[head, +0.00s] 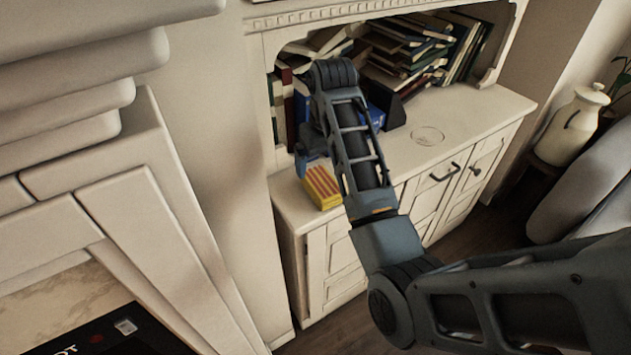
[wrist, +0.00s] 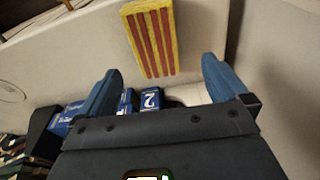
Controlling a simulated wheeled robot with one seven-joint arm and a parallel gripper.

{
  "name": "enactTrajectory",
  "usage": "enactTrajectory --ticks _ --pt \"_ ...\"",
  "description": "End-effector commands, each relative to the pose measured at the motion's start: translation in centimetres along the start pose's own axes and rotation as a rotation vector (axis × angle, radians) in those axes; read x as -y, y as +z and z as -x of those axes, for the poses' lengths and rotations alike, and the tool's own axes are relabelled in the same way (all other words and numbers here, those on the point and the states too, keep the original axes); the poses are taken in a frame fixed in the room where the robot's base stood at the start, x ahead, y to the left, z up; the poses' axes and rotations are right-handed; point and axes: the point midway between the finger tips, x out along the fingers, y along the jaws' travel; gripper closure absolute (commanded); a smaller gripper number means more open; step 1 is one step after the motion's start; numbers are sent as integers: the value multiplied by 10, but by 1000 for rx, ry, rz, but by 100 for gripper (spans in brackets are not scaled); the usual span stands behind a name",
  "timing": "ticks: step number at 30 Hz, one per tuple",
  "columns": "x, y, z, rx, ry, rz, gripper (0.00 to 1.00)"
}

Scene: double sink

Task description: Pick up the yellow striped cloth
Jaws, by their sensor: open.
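The yellow striped cloth (head: 322,187) looks like a thick, block-shaped yellow piece with red stripes. It lies on the white cabinet top near its left front corner. In the wrist view the cloth (wrist: 152,38) is whole at the top of the picture, beyond the fingertips and roughly between their lines. My gripper (wrist: 162,70) is open, with its two blue fingers apart and nothing between them. In the head view my arm hides most of the gripper, which is just behind the cloth. I cannot tell the exact gap or height between them.
The white cabinet (head: 470,130) has bare top to the right. Behind my arm, books (head: 410,50) lean and pile in the alcove. Blue books (wrist: 150,100) show below the cloth in the wrist view. A white jar (head: 575,125) stands at far right. A wall edges the cabinet's left.

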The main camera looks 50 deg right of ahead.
Motion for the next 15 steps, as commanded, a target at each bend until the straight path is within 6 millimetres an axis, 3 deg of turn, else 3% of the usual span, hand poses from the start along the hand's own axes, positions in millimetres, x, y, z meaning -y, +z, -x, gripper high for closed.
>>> enactTrajectory --ticks 15 --pt "-6 4 -61 1 0 1 0"
